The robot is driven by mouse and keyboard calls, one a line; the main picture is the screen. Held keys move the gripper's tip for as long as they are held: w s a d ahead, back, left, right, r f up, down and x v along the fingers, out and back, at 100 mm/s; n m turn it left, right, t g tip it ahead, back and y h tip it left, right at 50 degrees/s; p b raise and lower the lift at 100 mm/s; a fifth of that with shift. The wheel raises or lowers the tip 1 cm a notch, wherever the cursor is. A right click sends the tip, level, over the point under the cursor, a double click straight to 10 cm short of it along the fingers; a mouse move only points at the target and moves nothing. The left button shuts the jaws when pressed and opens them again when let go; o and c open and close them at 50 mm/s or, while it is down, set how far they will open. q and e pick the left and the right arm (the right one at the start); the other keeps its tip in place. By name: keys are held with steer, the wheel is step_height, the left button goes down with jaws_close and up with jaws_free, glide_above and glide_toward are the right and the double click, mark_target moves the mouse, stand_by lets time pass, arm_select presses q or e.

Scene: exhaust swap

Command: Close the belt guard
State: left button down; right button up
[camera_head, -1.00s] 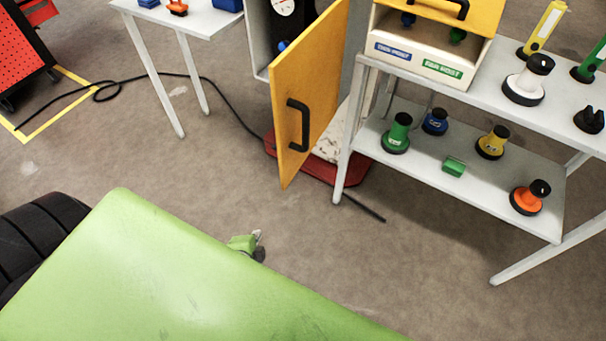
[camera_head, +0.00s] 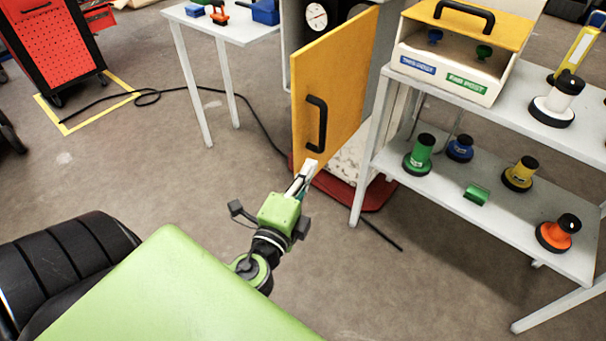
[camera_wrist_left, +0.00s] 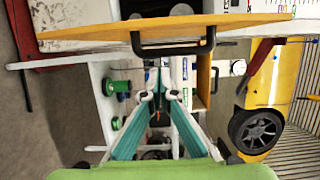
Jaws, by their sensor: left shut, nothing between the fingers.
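The belt guard appears to be the yellow door (camera_head: 338,80) with a black bar handle (camera_head: 316,124), standing swung open from a grey cabinet. The door also shows nearly edge-on at the top of the left wrist view (camera_wrist_left: 235,22), with its handle (camera_wrist_left: 172,50) below it. My left gripper (camera_head: 307,168) is shut and empty. Its tips show just below the door's lower edge in the head view, under the handle. I cannot tell whether they touch the door. The teal fingers (camera_wrist_left: 159,88) converge below the handle in the wrist view. My right gripper is not in view.
A white two-level table (camera_head: 480,190) holding several coloured knobs and a box (camera_head: 448,75) stands right of the door. A red base (camera_head: 375,197) lies below the cabinet. A black cable (camera_head: 255,118) crosses the floor. Another white table (camera_head: 225,28) stands behind left.

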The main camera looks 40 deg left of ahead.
mark_target(303, 147)
arm_select(q)
steer(key=shift+w+a, duration=2.65)
steer(key=shift+w, duration=0.1)
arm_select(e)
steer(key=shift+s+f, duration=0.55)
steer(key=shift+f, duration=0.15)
arm_select(q)
steer(key=shift+f, duration=0.1)
